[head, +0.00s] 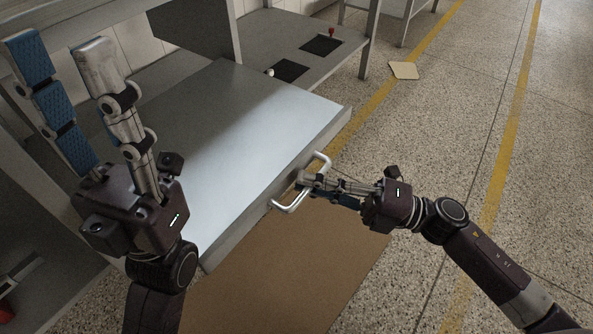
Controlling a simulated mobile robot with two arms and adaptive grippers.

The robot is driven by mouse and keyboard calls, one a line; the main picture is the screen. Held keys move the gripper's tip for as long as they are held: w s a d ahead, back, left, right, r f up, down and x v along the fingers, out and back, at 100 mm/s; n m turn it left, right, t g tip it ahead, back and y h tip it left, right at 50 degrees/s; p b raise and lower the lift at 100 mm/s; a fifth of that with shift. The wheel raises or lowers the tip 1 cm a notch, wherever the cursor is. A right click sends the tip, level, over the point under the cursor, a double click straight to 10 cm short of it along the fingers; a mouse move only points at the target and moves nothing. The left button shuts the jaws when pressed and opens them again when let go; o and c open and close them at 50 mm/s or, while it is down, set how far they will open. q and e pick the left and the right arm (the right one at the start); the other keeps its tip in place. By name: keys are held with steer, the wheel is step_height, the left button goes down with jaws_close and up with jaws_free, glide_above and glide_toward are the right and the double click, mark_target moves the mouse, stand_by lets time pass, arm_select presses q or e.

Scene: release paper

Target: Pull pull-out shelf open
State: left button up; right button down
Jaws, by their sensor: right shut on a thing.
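The pull-out shelf (240,125) is a flat grey metal slab that stands out from the metal bench frame. A white bar handle (288,207) is fixed on its front edge. My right gripper (308,180) is shut on the handle, near its middle; its fingers hide part of the bar. My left gripper (62,70) is raised at the left, above the shelf's left side. Its fingers are spread apart and empty, with blue pads showing on one finger.
A brown mat (300,275) lies on the speckled floor below the shelf. A metal surface with black squares (321,45) stands behind it. A small tan square (404,70) lies on the floor near a yellow line. The floor at the right is clear.

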steer(key=shift+s+d+f, duration=0.1)
steer(key=shift+s+d, duration=0.05)
steer(key=shift+d, duration=0.15)
steer(key=c, duration=2.3)
jaws_free()
steer(key=v, duration=1.2)
